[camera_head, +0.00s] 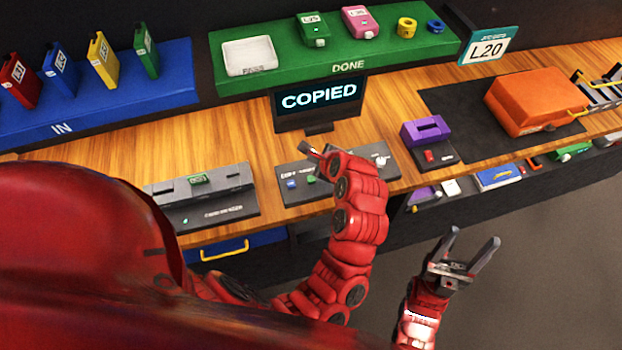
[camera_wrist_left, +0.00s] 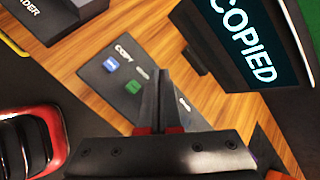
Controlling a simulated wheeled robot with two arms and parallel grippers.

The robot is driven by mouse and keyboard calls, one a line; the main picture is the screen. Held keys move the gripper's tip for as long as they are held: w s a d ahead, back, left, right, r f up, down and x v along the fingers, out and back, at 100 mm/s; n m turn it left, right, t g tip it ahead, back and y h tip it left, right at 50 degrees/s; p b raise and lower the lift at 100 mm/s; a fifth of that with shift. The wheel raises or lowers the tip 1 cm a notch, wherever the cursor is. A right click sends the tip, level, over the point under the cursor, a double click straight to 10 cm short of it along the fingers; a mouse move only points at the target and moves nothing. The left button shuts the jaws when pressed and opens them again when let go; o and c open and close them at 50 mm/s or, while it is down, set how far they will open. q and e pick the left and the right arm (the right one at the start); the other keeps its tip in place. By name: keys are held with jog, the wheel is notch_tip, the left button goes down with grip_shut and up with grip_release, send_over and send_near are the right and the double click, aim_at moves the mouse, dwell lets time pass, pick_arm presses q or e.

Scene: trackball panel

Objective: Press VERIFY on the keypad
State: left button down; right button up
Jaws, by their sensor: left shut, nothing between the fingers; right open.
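The dark keypad panel (camera_head: 288,198) lies on the wooden desk below the screen. It has a blue button (camera_head: 291,184) and a green button (camera_head: 311,180). In the left wrist view the blue button (camera_wrist_left: 110,67) is beside the word COPY, and the green button (camera_wrist_left: 132,87) is nearer the fingers; I cannot read a VERIFY label. My left gripper (camera_head: 307,150) is shut and empty over the panel; its fingers (camera_wrist_left: 160,75) hide part of it. I cannot tell any contact. My right gripper (camera_head: 474,240) is open and empty in front of the desk.
The screen (camera_head: 320,97) reads COPIED and stands close behind my left gripper. A card reader (camera_head: 205,195) is left of the panel, a purple block (camera_head: 425,131) and orange case (camera_head: 535,100) to the right. The green DONE shelf (camera_head: 385,58) is behind.

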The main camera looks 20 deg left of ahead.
pick_arm(q)
jog(key=b, duration=0.6)
send_over(314, 181)
notch_tip(314, 181, down, 6)
jog(key=shift+f, duration=0.95)
jog(key=shift+s, duration=0.1)
jog(key=shift+f+p, duration=0.15)
jog(key=shift+p, duration=0.2)
dwell(0.5)
jog(key=shift+f, duration=0.25)
